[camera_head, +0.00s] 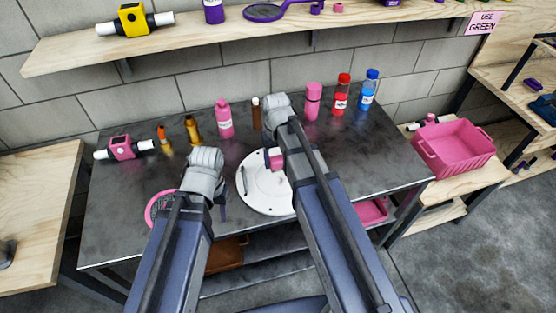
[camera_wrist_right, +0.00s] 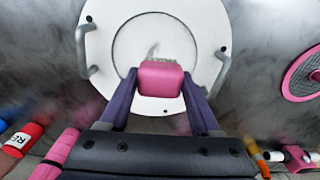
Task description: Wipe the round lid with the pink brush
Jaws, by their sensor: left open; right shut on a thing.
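The round lid (camera_head: 262,199) is a white disc with metal handles at its rim, lying on the dark metal table. It fills the upper middle of the right wrist view (camera_wrist_right: 125,42). The pink brush (camera_wrist_right: 160,78) is over the lid, its grey bristles towards the lid's middle. Part of the brush also shows in the head view (camera_head: 276,154). My right gripper (camera_wrist_right: 160,92) is shut on the brush; I cannot tell whether the bristles touch the lid. My left gripper (camera_head: 220,208) is open and empty, left of the lid, partly hidden by its own arm.
A pink-rimmed round mesh filter (camera_head: 157,208) lies left of my left arm. Several bottles stand along the table's back, including a pink bottle (camera_head: 224,120) and a red bottle (camera_head: 341,95). A pink bin (camera_head: 458,147) stands to the right. A wooden shelf (camera_head: 75,52) runs above.

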